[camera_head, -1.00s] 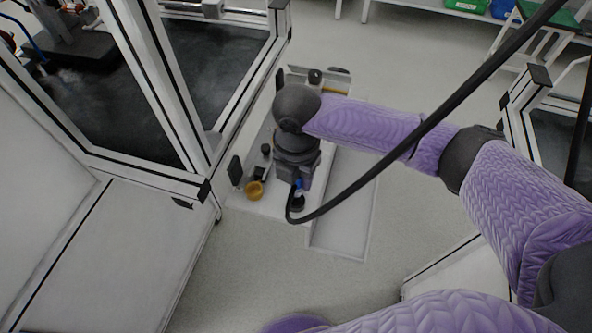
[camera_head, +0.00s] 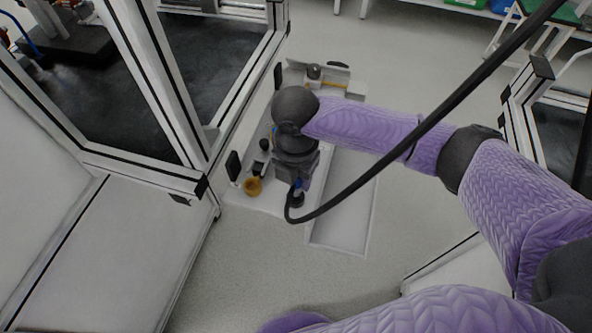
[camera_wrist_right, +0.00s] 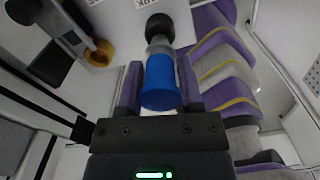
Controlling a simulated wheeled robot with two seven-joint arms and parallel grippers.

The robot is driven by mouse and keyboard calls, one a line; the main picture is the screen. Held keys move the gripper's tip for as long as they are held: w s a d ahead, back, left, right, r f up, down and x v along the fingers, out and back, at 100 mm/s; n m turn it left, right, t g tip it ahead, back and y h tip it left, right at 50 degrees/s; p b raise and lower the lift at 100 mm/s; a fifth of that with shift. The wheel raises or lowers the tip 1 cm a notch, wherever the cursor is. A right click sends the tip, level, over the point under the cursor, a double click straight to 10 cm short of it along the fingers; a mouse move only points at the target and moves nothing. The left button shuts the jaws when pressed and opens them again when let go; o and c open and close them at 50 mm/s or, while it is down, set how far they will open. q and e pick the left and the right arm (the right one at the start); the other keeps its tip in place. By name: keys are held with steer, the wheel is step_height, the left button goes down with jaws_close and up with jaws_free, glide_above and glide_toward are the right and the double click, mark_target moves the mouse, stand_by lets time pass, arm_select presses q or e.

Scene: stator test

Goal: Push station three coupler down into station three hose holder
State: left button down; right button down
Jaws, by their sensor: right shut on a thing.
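The coupler's grey end meets a round black part (camera_wrist_right: 160,27) on the white surface. I cannot tell whether this part is the hose holder, or how deep the coupler sits. In the head view only a sliver of blue shows under the gripper, above a black round base (camera_head: 297,201). My left gripper is out of view.
A yellow-brown cup (camera_head: 252,187) stands left of the gripper and also shows in the wrist view (camera_wrist_right: 100,53). A thick black hose (camera_head: 400,150) curves down to the gripper area. A framed glass cabinet (camera_head: 150,90) stands close on the left.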

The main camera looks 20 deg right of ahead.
steer(key=shift+f, duration=0.25)
steer(key=shift+f, duration=0.65)
steer(key=shift+f+b, duration=0.2)
steer(key=shift+b, duration=0.1)
steer(key=shift+f, duration=0.2)
steer(key=shift+f, duration=0.3)
steer(key=shift+c, duration=0.8)
jaws_free()
